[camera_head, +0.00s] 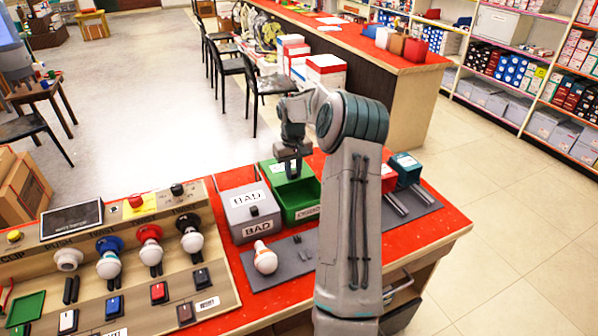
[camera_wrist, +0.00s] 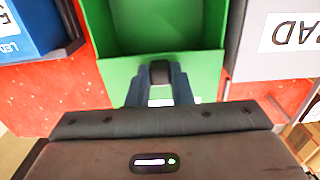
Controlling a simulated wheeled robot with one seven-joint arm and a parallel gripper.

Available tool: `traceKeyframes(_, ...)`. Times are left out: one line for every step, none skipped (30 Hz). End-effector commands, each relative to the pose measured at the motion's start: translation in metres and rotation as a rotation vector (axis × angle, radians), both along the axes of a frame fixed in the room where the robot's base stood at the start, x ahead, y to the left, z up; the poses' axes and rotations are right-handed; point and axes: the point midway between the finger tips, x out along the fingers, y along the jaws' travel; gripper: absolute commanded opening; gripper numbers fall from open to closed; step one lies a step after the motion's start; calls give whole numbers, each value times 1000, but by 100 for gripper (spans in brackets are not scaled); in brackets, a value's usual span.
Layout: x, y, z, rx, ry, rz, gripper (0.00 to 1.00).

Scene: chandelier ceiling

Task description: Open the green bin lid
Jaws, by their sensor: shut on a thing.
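The green bin (camera_head: 301,213) stands on the red counter beside the grey bin. Its dark inside shows from above, so it is uncovered at least in part. The green lid (camera_head: 266,169) is at the bin's far side in the head view. In the wrist view the lid (camera_wrist: 115,73) lies nearest me, with the open inside beyond it. My gripper (camera_head: 292,172) is shut on the lid's dark knob (camera_wrist: 160,71), one finger on each side of it. My arm hides the bin's right part in the head view.
The grey bin (camera_head: 240,204) marked BAD, closed, stands close on the left. A dark blue bin (camera_head: 404,166) is to the right, past my arm. The button panel (camera_head: 135,280) fills the counter's left.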

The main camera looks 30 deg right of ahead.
Motion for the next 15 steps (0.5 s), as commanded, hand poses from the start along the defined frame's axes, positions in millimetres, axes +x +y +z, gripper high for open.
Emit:
traceKeyframes(0,-1,1,-2,-3,0,0)
traceKeyframes(0,-1,1,-2,-3,0,0)
traceKeyframes(0,-1,1,-2,-3,0,0)
traceKeyframes(0,-1,1,-2,-3,0,0)
traceKeyframes(0,-1,1,-2,-3,0,22)
traceKeyframes(0,-1,1,-2,-3,0,33)
traceKeyframes(0,-1,1,-2,-3,0,42)
traceKeyframes(0,-1,1,-2,-3,0,42)
traceKeyframes(0,-1,1,-1,-2,0,42)
traceKeyframes(0,-1,1,-1,-2,-1,42)
traceKeyframes(0,-1,1,-1,-2,-1,42)
traceKeyframes(0,-1,1,-1,-2,-1,42)
traceKeyframes(0,-1,0,-1,-1,-1,42)
traceKeyframes(0,-1,0,0,-1,-1,42)
traceKeyframes(0,-1,1,0,-1,-1,42)
